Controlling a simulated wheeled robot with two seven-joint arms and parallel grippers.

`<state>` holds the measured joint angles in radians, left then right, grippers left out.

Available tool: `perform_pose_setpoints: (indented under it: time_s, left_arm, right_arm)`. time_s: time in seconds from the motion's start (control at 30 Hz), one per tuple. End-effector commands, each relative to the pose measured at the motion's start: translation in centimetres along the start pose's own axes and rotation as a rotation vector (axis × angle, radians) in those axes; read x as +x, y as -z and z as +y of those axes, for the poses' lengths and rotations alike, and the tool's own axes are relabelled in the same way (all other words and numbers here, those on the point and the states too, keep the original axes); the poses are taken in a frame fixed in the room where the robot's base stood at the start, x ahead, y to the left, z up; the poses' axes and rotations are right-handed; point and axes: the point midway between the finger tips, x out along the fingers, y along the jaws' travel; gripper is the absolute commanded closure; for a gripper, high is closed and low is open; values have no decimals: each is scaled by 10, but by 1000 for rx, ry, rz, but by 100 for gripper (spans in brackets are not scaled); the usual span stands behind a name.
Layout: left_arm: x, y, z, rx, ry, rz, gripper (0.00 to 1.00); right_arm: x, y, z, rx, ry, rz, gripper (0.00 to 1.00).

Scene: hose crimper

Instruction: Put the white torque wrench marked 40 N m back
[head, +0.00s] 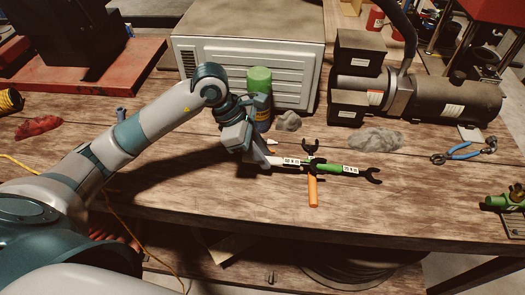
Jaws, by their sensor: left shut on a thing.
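My left gripper (264,158) reaches down to the wooden bench top and is shut on the left end of the white torque wrench (288,161). The white wrench carries a small label with dark print, too small to read surely. To its right, roughly in line, lies a green wrench (332,168) with its own label and a black open-ended head. An orange-handled wrench (313,190) points toward the front edge. A black forked head stands out where the wrenches meet; which wrench it belongs to is unclear. My right gripper is out of view.
A green-topped blue canister (260,88) and a white vented box (250,50) stand behind my gripper. Grey rags (376,139) and blue-handled pliers (463,152) lie to the right. A dark motor unit (445,100) stands at the back right. Bench wood in front is mostly clear.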

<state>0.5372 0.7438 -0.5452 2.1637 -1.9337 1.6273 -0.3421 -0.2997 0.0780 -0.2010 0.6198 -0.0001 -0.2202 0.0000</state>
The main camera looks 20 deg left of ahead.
Motion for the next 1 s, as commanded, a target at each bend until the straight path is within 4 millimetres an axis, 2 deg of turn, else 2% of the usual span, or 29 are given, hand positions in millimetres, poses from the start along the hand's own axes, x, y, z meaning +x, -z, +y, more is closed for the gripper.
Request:
perform_pose_setpoints:
  time_s: [0.53,0.57,0.6,0.63,1.0]
  left_arm:
    - [6,3,0,1,-2,0,100]
    - [5,3,0,0,-1,1,78]
    - [4,2,0,0,-1,1,69]
    - [4,2,0,0,-1,1,64]
    - [3,2,0,0,-1,1,64]
  right_arm:
    - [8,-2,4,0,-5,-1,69]
    - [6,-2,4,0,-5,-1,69]
    - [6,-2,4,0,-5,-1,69]
    - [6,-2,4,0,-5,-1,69]
    - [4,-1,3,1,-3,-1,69]
